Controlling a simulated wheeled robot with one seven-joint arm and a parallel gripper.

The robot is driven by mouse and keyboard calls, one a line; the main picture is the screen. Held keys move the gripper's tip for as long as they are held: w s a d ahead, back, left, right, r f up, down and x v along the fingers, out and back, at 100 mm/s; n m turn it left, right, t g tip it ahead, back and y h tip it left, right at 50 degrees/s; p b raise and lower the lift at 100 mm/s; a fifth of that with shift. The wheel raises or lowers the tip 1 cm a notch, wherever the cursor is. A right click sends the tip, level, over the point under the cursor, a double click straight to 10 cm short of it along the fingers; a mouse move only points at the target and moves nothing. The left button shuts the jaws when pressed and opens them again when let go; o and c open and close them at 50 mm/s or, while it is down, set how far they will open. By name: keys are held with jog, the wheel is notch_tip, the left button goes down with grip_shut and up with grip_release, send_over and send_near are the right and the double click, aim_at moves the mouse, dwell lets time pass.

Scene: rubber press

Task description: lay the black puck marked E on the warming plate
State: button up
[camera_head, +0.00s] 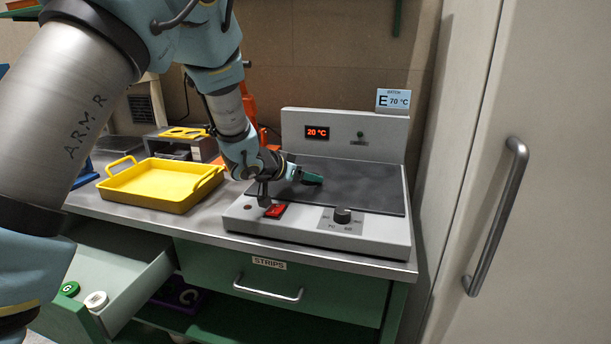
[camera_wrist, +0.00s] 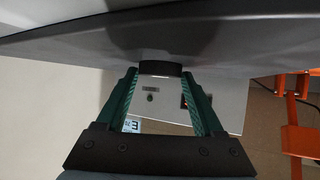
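The warming plate (camera_head: 370,185) is a dark flat top on a grey unit; it also shows across the top of the wrist view (camera_wrist: 70,35). My gripper (camera_head: 314,179) is low over the plate's left part. In the wrist view, its green fingers (camera_wrist: 160,75) are closed on a black puck (camera_wrist: 160,68), seen edge-on between the tips. Its letter is not visible, and I cannot tell whether it touches the plate. In the head view the puck is not distinguishable behind the gripper. A sign (camera_head: 393,100) reads E 70 °C; the display (camera_head: 317,132) reads 20 °C.
The unit has a red switch (camera_head: 275,211) and a black knob (camera_head: 342,215) at its front. A yellow tray (camera_head: 150,190) stands left. An open drawer (camera_head: 128,272) below holds a green puck G (camera_head: 70,289) and a white puck (camera_head: 96,300). A tall cabinet (camera_head: 545,210) bounds the right.

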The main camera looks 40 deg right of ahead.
jog(key=o, duration=0.4)
jog(key=shift+c, duration=0.2)
jog(key=shift+r, duration=0.15)
jog(key=b+v, duration=0.2)
jog(key=v, duration=1)
jog(key=shift+a, duration=0.1)
